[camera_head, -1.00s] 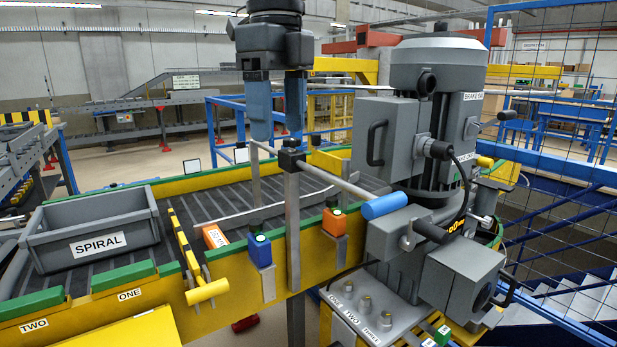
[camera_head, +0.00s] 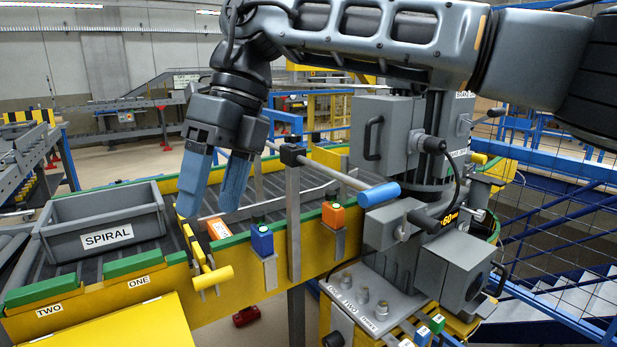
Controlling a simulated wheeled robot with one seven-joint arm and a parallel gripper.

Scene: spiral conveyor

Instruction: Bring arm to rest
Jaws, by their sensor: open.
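My gripper (camera_head: 213,190) hangs in the upper left middle of the head view, with two blue fingers spread apart and nothing between them. It points down and a little left, over the conveyor near the yellow-and-black striped bar.
A grey bin (camera_head: 105,238) labelled SPIRAL stands on the conveyor at left. A striped gate bar with a yellow handle (camera_head: 212,277), a blue box (camera_head: 262,240), an orange box (camera_head: 333,214) and a blue-ended lever (camera_head: 379,194) crowd the front rail. Blue mesh fencing (camera_head: 560,215) stands at right.

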